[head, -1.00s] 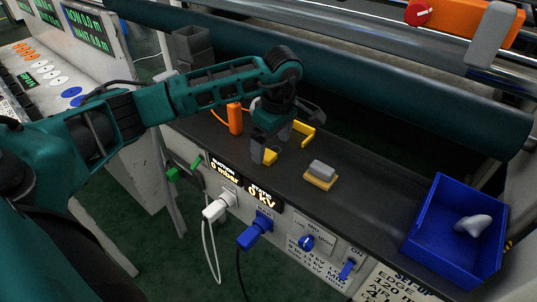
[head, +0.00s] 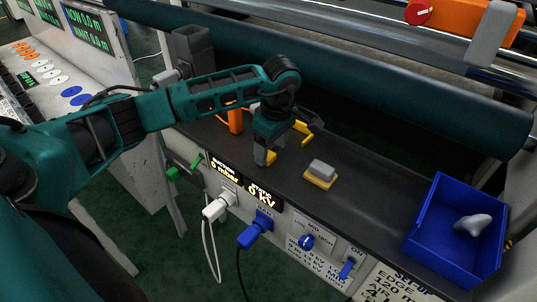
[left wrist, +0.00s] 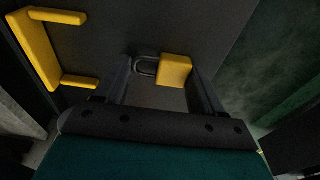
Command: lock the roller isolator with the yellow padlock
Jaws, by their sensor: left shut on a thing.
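The yellow padlock (head: 271,156) is on the dark shelf in the head view, mostly hidden by my left gripper (head: 266,160). In the left wrist view, its yellow body (left wrist: 175,70) and grey shackle (left wrist: 146,66) show between the fingers of my left gripper (left wrist: 165,78), which is shut on it. I cannot tell whether it is lifted off the shelf. An orange unit with a red rotary knob (head: 418,13) stands at the top right, far from the gripper; I cannot tell if it is the roller isolator. My right gripper is out of view.
A yellow bracket (head: 303,129) lies just behind the gripper; it also shows in the left wrist view (left wrist: 40,55). A grey block on a yellow base (head: 320,173) sits to the right. A blue bin (head: 421,238) holds a pale object. A large dark roller (head: 400,95) runs behind the shelf.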

